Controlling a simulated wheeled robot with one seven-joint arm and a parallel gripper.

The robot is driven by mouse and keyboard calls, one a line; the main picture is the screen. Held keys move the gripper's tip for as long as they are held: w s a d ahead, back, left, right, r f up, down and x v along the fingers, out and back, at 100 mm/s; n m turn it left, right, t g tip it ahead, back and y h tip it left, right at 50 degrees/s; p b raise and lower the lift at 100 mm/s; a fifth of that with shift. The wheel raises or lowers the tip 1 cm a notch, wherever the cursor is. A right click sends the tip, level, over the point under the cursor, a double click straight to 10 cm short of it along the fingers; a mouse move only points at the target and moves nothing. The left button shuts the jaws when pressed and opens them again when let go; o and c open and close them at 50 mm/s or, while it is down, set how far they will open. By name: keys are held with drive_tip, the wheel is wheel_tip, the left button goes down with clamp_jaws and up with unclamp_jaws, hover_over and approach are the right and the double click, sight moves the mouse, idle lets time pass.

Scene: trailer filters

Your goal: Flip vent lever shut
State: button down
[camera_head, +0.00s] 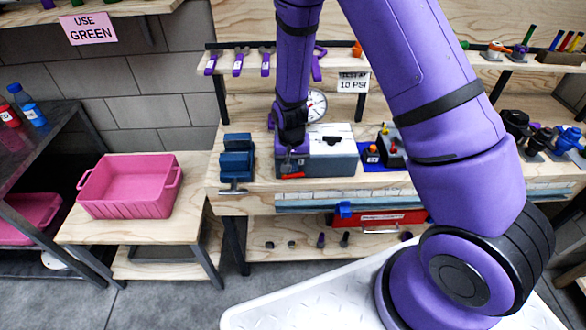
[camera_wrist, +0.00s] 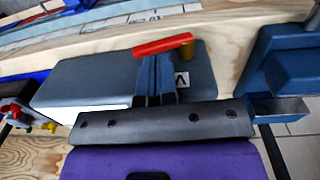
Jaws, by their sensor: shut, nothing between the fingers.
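The red vent lever (camera_head: 293,176) shows low on the front side of a grey box with a white top (camera_head: 335,165). In the wrist view the lever (camera_wrist: 163,45) is a red bar lying crosswise, slightly slanted, with a brass-coloured stub (camera_wrist: 188,52) by its right end. My gripper (camera_head: 289,164) is at the left front of the box, pointing down. Its fingers (camera_wrist: 154,62) are shut and empty, with their tips right at the lever in the wrist view. I cannot tell whether they touch it. The fingers hide part of the box face and part of a small white letter label (camera_wrist: 182,80).
A blue vise (camera_head: 236,160) stands close left of the box. A gauge (camera_head: 317,105) is behind it, and a blue mat with small parts (camera_head: 385,155) lies to the right. A pink bin (camera_head: 130,188) sits on the lower left table. The floor in front holds a white surface (camera_head: 300,305).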

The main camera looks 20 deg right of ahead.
drive_tip(key=r, duration=0.3)
drive_tip(key=shift+s+d+r, duration=0.1)
drive_tip(key=shift+d+r, duration=0.05)
drive_tip(key=shift+d, duration=0.1)
drive_tip(key=s+d+r, duration=0.2)
drive_tip(key=d+r, duration=0.3)
drive_tip(key=d, duration=0.1)
drive_tip(key=shift+r, duration=0.2)
drive_tip(key=shift+d, duration=0.1)
